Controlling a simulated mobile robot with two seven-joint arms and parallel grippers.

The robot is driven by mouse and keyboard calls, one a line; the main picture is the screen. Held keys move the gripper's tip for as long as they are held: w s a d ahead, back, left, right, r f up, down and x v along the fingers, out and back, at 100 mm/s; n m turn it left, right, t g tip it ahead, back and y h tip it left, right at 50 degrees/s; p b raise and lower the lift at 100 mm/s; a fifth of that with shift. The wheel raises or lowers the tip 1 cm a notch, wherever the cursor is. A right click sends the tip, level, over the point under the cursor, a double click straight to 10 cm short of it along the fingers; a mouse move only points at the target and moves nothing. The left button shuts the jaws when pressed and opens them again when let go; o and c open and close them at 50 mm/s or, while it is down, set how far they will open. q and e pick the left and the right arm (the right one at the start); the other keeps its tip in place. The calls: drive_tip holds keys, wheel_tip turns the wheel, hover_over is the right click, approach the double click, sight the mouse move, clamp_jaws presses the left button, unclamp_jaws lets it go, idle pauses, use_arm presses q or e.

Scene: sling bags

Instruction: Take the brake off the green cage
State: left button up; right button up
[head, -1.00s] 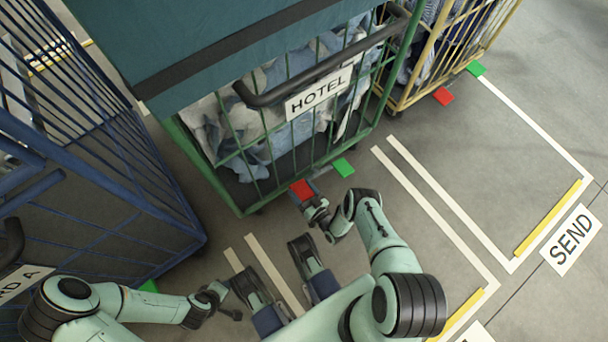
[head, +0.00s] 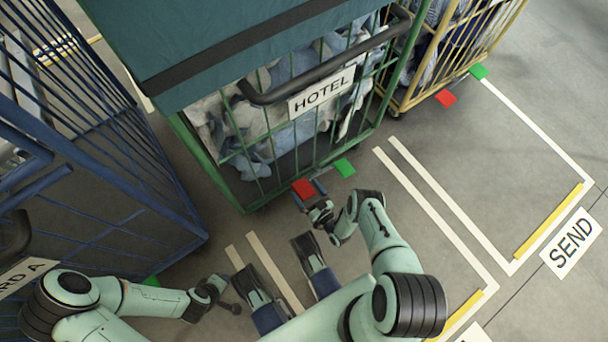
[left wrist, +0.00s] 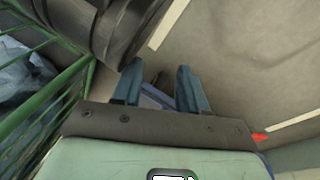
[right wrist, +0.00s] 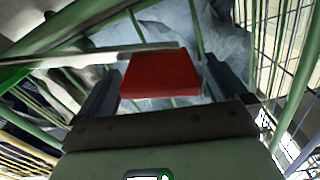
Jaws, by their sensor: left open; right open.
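The green cage (head: 222,178) stands in the middle of the head view, with a HOTEL sign and grey and blue cloth inside. At its lower front edge are a red pedal (head: 303,189) and a green pedal (head: 344,167). My right gripper (head: 316,204) is at the red pedal, just in front of it. In the right wrist view the red pedal (right wrist: 162,75) lies between the open fingers (right wrist: 160,85); I cannot tell whether they touch it. My left gripper (head: 222,290) is open and empty, low over the floor, apart from the cage; its fingers show in the left wrist view (left wrist: 160,88).
A blue cage (head: 100,195) stands at the left. A yellow cage (head: 425,90) with its own red (head: 446,98) and green pedals (head: 478,71) is at the back right. A SEND sign (head: 572,241) and white lines mark the open floor at the right.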

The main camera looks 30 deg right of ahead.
use_arm(q)
drive_tip(key=r, duration=0.1)
drive_tip(key=w+r+p, duration=0.1)
drive_tip(key=d+r, duration=0.1)
drive_tip(key=shift+w+d+r+t+p, duration=0.1)
drive_tip(key=shift+w+r+t+p, duration=0.1)
drive_tip(key=shift+w+t+p, duration=0.15)
use_arm(e)
drive_tip(key=s, duration=1.1)
drive_tip(key=shift+d, duration=0.45)
